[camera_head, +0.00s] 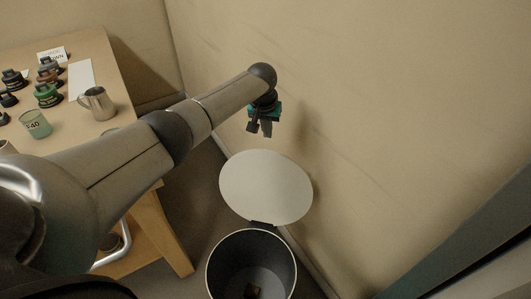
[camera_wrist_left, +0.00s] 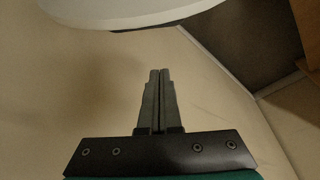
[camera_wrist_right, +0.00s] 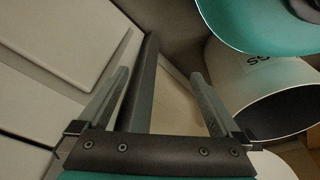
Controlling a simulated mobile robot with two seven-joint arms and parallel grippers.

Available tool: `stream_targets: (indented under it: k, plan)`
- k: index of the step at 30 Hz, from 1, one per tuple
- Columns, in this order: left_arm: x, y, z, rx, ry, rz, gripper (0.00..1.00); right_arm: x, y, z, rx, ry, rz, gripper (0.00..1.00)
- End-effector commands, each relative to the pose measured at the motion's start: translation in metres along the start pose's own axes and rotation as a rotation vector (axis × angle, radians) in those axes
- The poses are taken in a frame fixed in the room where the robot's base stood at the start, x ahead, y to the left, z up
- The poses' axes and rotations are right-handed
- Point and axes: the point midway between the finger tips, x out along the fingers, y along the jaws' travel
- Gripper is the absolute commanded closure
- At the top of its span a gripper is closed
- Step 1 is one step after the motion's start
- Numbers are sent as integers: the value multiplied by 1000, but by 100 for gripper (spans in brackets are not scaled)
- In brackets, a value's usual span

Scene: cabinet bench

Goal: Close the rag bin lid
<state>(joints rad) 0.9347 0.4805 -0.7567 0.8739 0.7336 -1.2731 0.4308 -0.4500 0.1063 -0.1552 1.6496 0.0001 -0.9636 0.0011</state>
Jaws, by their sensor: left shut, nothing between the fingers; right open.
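The rag bin (camera_head: 208,276) stands on the floor near the wall, open at the top, with a small dark item inside. Its round pale lid (camera_head: 266,187) stands raised, hinged at the bin's wall-side rim. My left gripper (camera_head: 266,130) is above the lid near the wall, shut and empty, apart from the lid in the picture. In the left wrist view the closed fingers (camera_wrist_left: 159,75) point toward the wall side, with the lid edge (camera_wrist_left: 130,14) at the top. My right gripper (camera_wrist_right: 160,76) is open and empty. The bin (camera_wrist_right: 235,85) shows beyond it at the right.
The beige wall (camera_head: 380,130) is close behind the lid. A grey-green edge (camera_head: 465,235) crosses the lower right.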

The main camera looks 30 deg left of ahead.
Motion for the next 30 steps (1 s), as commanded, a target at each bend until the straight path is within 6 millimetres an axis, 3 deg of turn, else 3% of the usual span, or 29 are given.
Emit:
stream_targets:
  k: [15,30]
  plan:
    - [36,0,0,-1,1,0,100,-42,0,-36,6,69,0,0]
    - [64,0,1,0,0,0,100,-92,2,-58,9,149,5,0]
